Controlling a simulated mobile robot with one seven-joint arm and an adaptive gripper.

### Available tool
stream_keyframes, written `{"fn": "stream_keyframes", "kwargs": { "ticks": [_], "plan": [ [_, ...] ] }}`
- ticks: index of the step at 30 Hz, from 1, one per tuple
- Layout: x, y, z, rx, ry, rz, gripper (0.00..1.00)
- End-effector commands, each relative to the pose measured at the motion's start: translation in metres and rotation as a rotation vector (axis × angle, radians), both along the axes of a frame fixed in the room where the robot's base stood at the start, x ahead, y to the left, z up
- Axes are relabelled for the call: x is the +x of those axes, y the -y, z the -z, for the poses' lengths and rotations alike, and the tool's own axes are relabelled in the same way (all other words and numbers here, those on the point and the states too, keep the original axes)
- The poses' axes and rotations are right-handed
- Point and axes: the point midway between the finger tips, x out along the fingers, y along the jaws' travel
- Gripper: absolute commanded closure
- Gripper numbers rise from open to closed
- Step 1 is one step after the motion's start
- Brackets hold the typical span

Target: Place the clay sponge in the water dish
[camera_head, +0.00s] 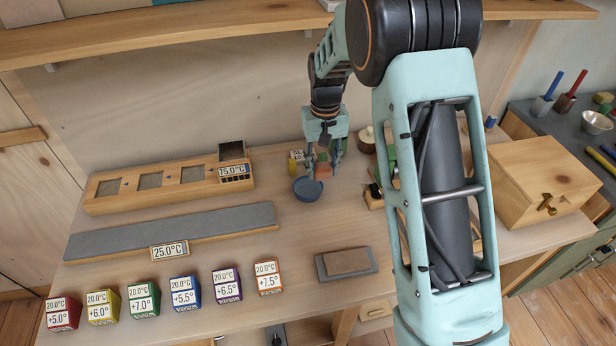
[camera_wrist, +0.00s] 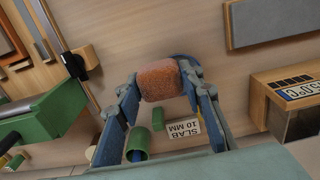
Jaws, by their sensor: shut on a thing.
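The clay sponge (camera_wrist: 158,80), a rough orange-pink block, is gripped between the two fingers of my gripper (camera_wrist: 160,88) in the wrist view. In the head view the sponge (camera_head: 323,170) hangs below my gripper (camera_head: 325,158), at the back of the bench. The water dish (camera_head: 307,189), a small round blue bowl, stands just in front and to the left of the sponge there. In the wrist view a blue rim of the dish (camera_wrist: 186,60) shows behind the sponge, which hides most of it. The height gap between sponge and dish is hard to tell.
A "SLAB 10 MM" label (camera_wrist: 183,130) and a green cylinder (camera_wrist: 139,143) are close to my gripper. A wooden tray (camera_head: 140,190) lies left, a grey strip (camera_head: 170,230) before it. Several temperature cubes (camera_head: 186,288) line the front. A wooden box (camera_head: 540,180) stands right.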

Motion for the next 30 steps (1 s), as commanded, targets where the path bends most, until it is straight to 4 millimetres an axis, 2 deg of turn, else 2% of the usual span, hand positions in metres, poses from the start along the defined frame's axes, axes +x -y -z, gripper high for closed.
{"fn": "stream_keyframes", "kwargs": {
  "ticks": [6,12,20,26,30],
  "plan": [
    [0.023,-0.022,0.031,-0.001,-0.004,0.000,0.87],
    [0.037,-0.033,0.052,0.000,-0.001,0.000,0.87],
    [0.043,-0.040,0.064,0.000,-0.001,0.000,0.87],
    [0.043,-0.040,0.092,-0.001,-0.003,0.001,0.87],
    [0.044,-0.040,0.094,0.000,0.001,0.001,0.87]
  ]
}}
